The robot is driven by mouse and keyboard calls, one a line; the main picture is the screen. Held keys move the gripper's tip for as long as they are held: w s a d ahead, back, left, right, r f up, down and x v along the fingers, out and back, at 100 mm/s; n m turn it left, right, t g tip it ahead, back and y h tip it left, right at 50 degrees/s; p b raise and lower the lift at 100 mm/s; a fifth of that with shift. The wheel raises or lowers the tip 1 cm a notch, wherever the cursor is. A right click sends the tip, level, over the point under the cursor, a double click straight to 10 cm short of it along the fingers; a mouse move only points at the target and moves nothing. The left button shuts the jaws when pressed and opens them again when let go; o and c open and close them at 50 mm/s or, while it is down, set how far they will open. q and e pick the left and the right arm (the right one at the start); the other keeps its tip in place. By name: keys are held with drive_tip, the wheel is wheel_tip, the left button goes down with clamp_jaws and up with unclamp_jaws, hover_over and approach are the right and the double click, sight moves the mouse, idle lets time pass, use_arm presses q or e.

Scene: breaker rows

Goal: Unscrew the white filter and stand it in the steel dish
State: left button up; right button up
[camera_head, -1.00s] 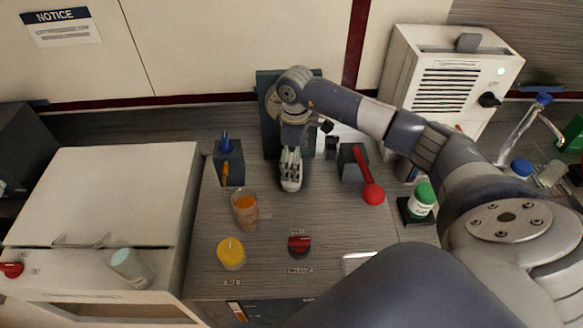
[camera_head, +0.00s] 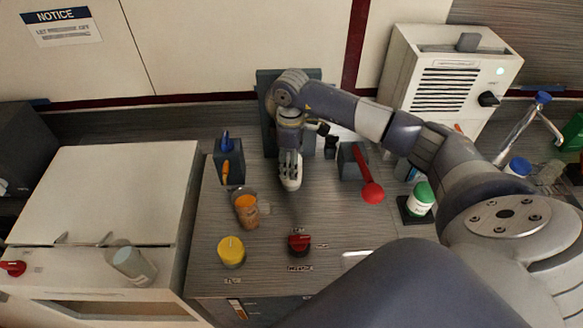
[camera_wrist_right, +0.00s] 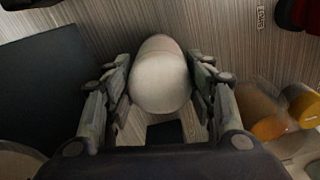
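The white filter (camera_wrist_right: 160,78) is a rounded, off-white cylinder. In the right wrist view it sits between the two fingers of my right gripper (camera_wrist_right: 160,85), which close against its sides. In the head view my right gripper (camera_head: 290,163) points down in front of the dark upright panel (camera_head: 268,92), with the pale end of the filter (camera_head: 291,184) below its fingers. I cannot tell whether the filter is still attached to anything. I cannot clearly make out the steel dish. My left gripper is not in view.
My arm hides the front right bench.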

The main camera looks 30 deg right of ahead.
drive_tip(key=c, duration=0.3)
drive_tip(key=shift+f+n+b, duration=0.1)
drive_tip(key=shift+n+b, duration=0.2)
drive_tip(key=shift+n, duration=0.8)
drive_tip(key=shift+s+n, duration=0.1)
drive_tip(key=shift+n, duration=0.6)
drive_tip(key=shift+r, duration=0.25)
drive_tip(key=shift+r+p, duration=0.3)
drive_tip(key=shift+p, duration=0.1)
drive_tip(key=shift+r+p, duration=1.5)
drive_tip(key=shift+r, duration=0.6)
drive_tip(key=shift+c, duration=0.2)
